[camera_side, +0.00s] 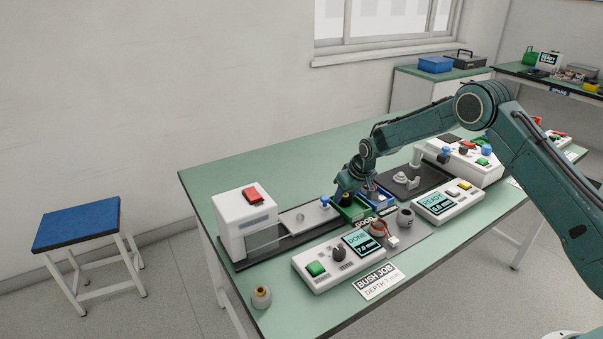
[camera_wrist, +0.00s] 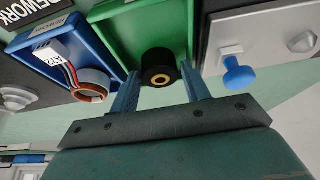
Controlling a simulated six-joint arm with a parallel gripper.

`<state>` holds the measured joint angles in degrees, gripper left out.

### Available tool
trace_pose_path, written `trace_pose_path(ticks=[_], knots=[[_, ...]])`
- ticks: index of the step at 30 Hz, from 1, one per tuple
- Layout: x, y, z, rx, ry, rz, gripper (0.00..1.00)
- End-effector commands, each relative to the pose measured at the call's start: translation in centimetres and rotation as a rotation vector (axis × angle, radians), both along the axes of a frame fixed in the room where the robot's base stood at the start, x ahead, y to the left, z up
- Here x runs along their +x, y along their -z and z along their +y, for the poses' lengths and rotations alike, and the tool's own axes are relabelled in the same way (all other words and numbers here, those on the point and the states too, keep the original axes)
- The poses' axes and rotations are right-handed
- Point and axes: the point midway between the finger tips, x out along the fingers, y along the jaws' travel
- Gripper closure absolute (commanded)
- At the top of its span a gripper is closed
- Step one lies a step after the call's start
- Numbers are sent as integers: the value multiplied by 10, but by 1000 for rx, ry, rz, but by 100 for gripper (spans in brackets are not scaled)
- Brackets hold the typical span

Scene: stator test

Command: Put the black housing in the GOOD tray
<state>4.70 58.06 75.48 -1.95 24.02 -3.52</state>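The black housing (camera_wrist: 160,68), a short round part with a brass-coloured ring in its middle, is between the two fingertips of my gripper (camera_wrist: 161,76) in the wrist view. In the side view my gripper (camera_side: 348,192) is low over the green tray (camera_side: 352,212), and the housing is hard to make out there.
The blue rework tray (camera_wrist: 28,45), holding a part with coloured wires (camera_wrist: 92,84), is directly left of the green tray. A grey plate with a blue knob (camera_wrist: 238,73) is close on the right. Consoles with screens (camera_side: 436,203) stand around; the table's back left is clear.

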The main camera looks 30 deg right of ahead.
Motion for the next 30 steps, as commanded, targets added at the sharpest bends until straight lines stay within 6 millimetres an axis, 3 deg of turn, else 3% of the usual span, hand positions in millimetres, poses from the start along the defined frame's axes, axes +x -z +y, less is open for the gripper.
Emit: trace_pose_path(ticks=[14,30], knots=[[-3,-9,0,0,0,1,35],[-29,-72,0,0,0,-3,35]])
